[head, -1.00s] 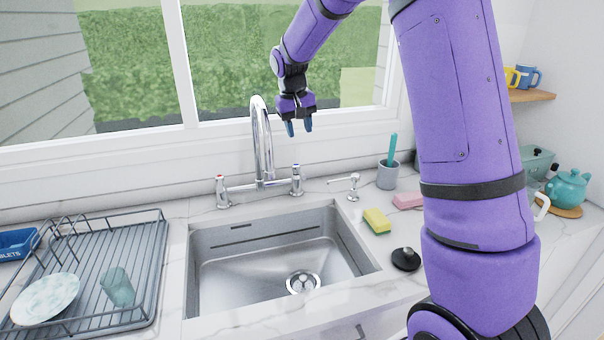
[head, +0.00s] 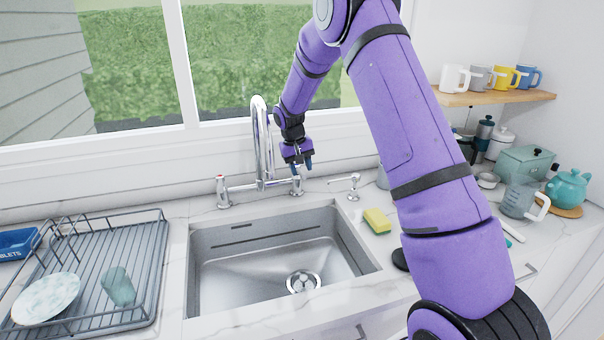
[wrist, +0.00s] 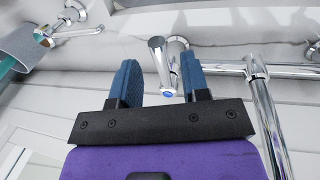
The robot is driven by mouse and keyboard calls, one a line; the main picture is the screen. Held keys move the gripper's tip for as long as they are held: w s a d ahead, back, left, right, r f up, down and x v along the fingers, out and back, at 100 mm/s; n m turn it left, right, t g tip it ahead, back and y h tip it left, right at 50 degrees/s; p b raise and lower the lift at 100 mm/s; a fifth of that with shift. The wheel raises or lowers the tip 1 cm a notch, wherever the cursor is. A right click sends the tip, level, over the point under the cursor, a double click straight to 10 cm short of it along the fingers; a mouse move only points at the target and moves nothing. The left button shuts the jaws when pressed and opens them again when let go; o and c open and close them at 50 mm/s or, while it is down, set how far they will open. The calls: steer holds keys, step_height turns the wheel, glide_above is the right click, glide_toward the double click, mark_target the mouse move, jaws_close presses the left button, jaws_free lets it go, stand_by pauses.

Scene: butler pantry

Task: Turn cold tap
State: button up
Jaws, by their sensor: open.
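The cold tap (head: 296,186), chrome with a blue mark, stands at the right end of the faucet bridge behind the sink. In the wrist view, the cold tap's lever (wrist: 161,66) with its blue dot appears between my two blue fingertips, with a gap on each side. My gripper (head: 302,168) is open and points down right at the top of this tap; it also shows in the wrist view (wrist: 160,72). I cannot tell the exact height of the fingertips against the lever. The hot tap (head: 222,192), marked red, stands at the left end.
The curved spout (head: 262,140) rises just left of my gripper. A soap dispenser (head: 351,187) stands to the right, with a yellow sponge (head: 377,221) in front. The sink (head: 275,255) is empty. A dish rack (head: 140,255) is on the left.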

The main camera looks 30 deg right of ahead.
steer(key=shift+d+f, duration=0.25)
steer(key=shift+f, duration=0.95)
steer(key=shift+c, duration=0.3)
jaws_close()
steer(key=d+n, duration=0.1)
steer(key=n, duration=0.1)
steer(key=d+n, duration=0.1)
steer(key=n, duration=0.1)
steer(key=shift+s+d+t, duration=0.1)
steer(key=shift+d+t, duration=0.2)
steer(key=shift+t, duration=0.1)
steer(key=shift+o, duration=0.3)
jaws_free()
